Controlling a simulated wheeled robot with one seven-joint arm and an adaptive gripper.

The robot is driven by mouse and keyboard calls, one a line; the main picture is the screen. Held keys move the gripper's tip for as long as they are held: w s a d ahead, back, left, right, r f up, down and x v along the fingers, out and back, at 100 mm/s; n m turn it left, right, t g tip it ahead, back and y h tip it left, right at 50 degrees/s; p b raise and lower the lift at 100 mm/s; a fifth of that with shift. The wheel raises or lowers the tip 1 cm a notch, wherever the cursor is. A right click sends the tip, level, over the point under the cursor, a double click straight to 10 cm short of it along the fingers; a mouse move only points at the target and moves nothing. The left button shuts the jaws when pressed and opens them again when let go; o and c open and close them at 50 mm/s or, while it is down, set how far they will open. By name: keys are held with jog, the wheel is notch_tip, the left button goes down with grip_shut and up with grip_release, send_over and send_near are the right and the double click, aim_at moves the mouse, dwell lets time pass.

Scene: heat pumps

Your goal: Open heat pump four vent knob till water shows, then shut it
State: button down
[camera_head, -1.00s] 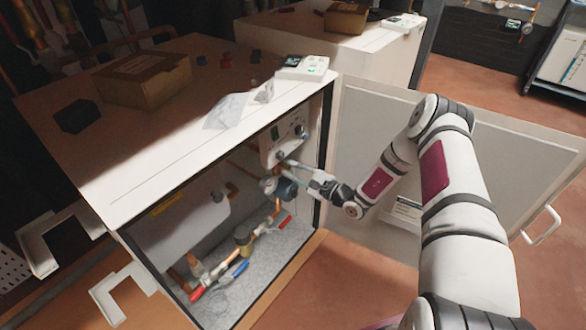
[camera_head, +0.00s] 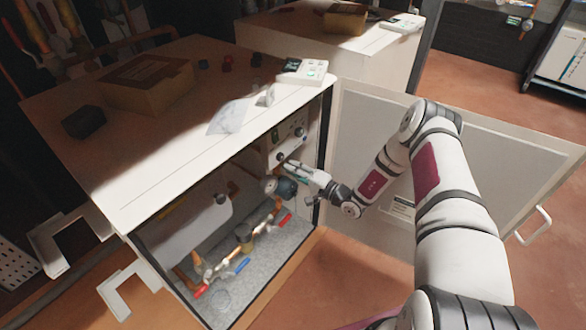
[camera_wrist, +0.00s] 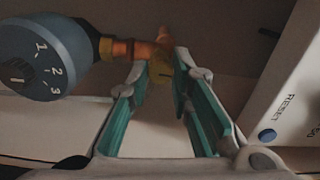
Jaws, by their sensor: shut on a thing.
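The open heat pump cabinet (camera_head: 150,215) shows pipes, valves and a white tank inside. My gripper (camera_head: 287,164) reaches in at the upper right of the opening. In the wrist view my gripper (camera_wrist: 160,72) has its teal-padded fingers closed at the tips on a small brass-yellow piece, which appears to be the vent knob (camera_wrist: 160,70). It sits on a copper and brass fitting (camera_wrist: 138,50). The fingers hide part of the knob, so its turned angle is unclear. No water is visible.
A grey-blue pump with a 1-2-3 dial (camera_wrist: 40,60) is close left of my fingers. A white control box with a RESET button (camera_wrist: 266,136) is close right. The cabinet door (camera_head: 460,160) stands open. Red and blue valve levers (camera_head: 242,265) lie lower inside.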

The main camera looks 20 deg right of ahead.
jog(key=shift+n, duration=0.7)
jog(key=c, duration=1.4)
grip_release()
jog(key=v, duration=1.2)
